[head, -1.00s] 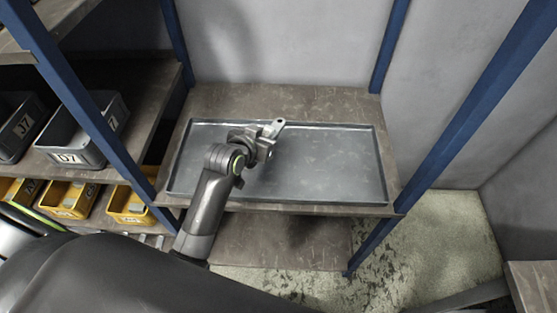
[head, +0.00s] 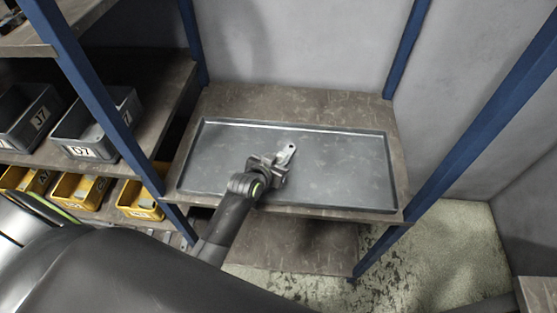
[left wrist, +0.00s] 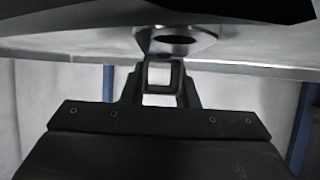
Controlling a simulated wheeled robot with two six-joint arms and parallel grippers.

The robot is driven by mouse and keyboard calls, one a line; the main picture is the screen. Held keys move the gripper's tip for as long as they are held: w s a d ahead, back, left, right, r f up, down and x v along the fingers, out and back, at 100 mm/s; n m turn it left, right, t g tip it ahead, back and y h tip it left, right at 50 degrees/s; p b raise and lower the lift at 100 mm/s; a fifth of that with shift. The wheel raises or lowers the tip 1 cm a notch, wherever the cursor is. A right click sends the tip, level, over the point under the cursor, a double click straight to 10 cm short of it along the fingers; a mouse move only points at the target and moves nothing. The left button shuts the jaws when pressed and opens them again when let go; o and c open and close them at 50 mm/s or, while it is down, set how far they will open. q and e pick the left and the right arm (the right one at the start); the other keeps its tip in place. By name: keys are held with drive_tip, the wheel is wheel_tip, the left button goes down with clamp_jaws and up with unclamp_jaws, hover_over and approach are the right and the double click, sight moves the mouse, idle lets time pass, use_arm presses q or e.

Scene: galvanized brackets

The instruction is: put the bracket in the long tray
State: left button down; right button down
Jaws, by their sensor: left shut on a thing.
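The bracket (head: 285,154) is a small galvanized piece with a hole near its end. It sticks out from the jaws of my left gripper (head: 277,167), which is shut on it. In the left wrist view the bracket (left wrist: 180,37) shows its hole and plate beyond the gripper fingers (left wrist: 162,85). The long tray (head: 345,172) is a shallow grey metal tray on the shelf. In the head view the gripper and bracket are over the middle of the tray; whether the bracket touches its floor I cannot tell. My right gripper is out of view.
Blue uprights (head: 468,125) frame the shelf (head: 300,103) on both sides. Grey bins (head: 93,128) and yellow bins (head: 79,190) stand on shelves at the left. The tray's right half is clear. A grey wall (head: 300,45) stands behind.

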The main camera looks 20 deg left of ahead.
use_arm(q)
drive_tip(key=shift+f, duration=0.1)
drive_tip(key=c, duration=1.1)
unclamp_jaws()
drive_tip(key=shift+r, duration=0.2)
drive_tip(key=v, duration=1.2)
drive_tip(key=shift+a+f, duration=0.1)
